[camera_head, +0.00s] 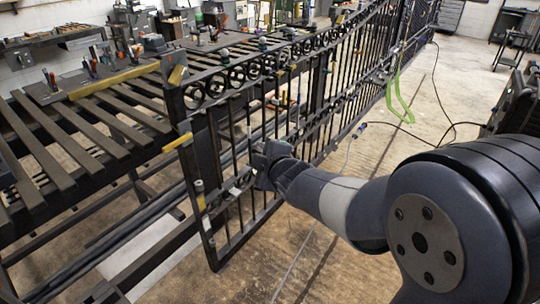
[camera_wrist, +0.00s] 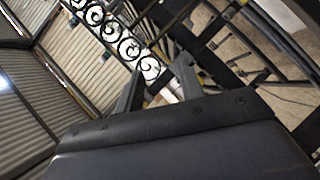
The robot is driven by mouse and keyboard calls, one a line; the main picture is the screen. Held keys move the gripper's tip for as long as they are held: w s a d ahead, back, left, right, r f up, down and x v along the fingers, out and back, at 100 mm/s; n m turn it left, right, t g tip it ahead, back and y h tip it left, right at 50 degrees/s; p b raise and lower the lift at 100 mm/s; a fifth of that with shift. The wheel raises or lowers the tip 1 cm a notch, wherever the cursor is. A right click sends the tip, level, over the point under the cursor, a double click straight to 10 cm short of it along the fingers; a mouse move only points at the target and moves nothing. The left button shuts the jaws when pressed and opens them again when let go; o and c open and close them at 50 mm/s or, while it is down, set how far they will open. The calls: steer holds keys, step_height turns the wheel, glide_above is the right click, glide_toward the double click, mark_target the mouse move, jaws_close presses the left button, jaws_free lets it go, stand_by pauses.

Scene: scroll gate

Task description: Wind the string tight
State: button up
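My gripper (camera_head: 265,163) is at the near section of a black scroll gate (camera_head: 222,80), beside its upright bars at mid height. In the wrist view my gripper's two fingers (camera_wrist: 161,76) stand apart, with bars and scrolls of the gate (camera_wrist: 130,48) beyond them. I see nothing clearly held between them. A thin pale line (camera_head: 347,157) runs down from the gate toward the floor right of my gripper. I cannot tell whether it is the string. No winder can be made out.
A slatted metal bench (camera_head: 62,140) stands left of the gate, with a yellow bar (camera_head: 113,81) and tools on it. A green cable (camera_head: 398,101) hangs from the gate at the right. A dark cable (camera_head: 440,110) lies on the floor. Open concrete floor is right of the gate.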

steer(key=shift+s+d+r+m+h, duration=0.2)
steer(key=shift+s+d+m+h, duration=0.15)
steer(key=shift+s+d, duration=0.35)
steer(key=shift+w+a, duration=0.1)
steer(key=shift+w, duration=0.05)
